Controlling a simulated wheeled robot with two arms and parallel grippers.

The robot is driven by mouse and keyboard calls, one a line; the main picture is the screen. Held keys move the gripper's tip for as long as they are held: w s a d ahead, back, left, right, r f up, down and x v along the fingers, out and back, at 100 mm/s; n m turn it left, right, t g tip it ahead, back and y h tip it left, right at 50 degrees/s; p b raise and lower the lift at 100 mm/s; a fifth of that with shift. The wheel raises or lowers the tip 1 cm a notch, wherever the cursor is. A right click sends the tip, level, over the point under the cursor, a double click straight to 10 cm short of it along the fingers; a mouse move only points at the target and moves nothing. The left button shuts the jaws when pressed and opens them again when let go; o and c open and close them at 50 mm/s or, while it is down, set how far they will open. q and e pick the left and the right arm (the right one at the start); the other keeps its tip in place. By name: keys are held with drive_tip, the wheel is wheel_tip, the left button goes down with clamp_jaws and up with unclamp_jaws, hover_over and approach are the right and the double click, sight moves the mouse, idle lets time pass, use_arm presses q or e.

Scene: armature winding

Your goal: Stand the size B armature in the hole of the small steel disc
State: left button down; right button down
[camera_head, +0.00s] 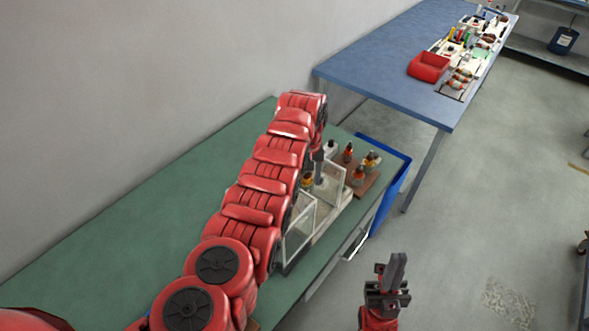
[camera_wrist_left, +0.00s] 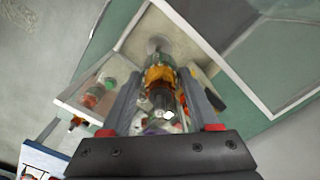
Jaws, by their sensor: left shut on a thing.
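My left gripper (camera_head: 318,166) is over the green bench, among clear panels. It is largely covered by my own arm in the head view. In the left wrist view its two fingers (camera_wrist_left: 160,105) are shut on an armature (camera_wrist_left: 160,78) with orange-copper windings and a dark shaft end facing the camera. A bit of orange also shows below the gripper in the head view (camera_head: 307,182). A grey round piece (camera_wrist_left: 158,45) shows beyond the armature; I cannot tell whether it is the steel disc or whether they touch. My right gripper (camera_head: 390,272) hangs over the floor, its jaw gap unclear.
A wooden board (camera_head: 372,188) with several armatures stands right of the left gripper. Clear panels (camera_head: 299,226) stand close to it. The blue table (camera_head: 375,60) behind holds a red tray (camera_head: 428,67).

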sight(307, 187)
use_arm(q)
drive_tip(key=shift+s+d+f, duration=0.15)
drive_tip(key=shift+s+d, duration=0.05)
drive_tip(key=shift+d, duration=0.1)
drive_tip(key=shift+f+b, duration=0.35)
drive_tip(key=shift+b, duration=0.1)
wheel_tip(307, 187, down, 3)
drive_tip(key=shift+w+a+f+b, duration=0.1)
drive_tip(key=shift+f+b, duration=0.1)
drive_tip(key=shift+b, duration=1.05)
drive_tip(key=shift+r+p, duration=0.2)
drive_tip(key=shift+p, duration=0.1)
drive_tip(key=shift+p, duration=0.3)
drive_tip(key=shift+b, duration=0.3)
drive_tip(key=shift+f+b, duration=1.2)
drive_tip(key=shift+f, duration=0.25)
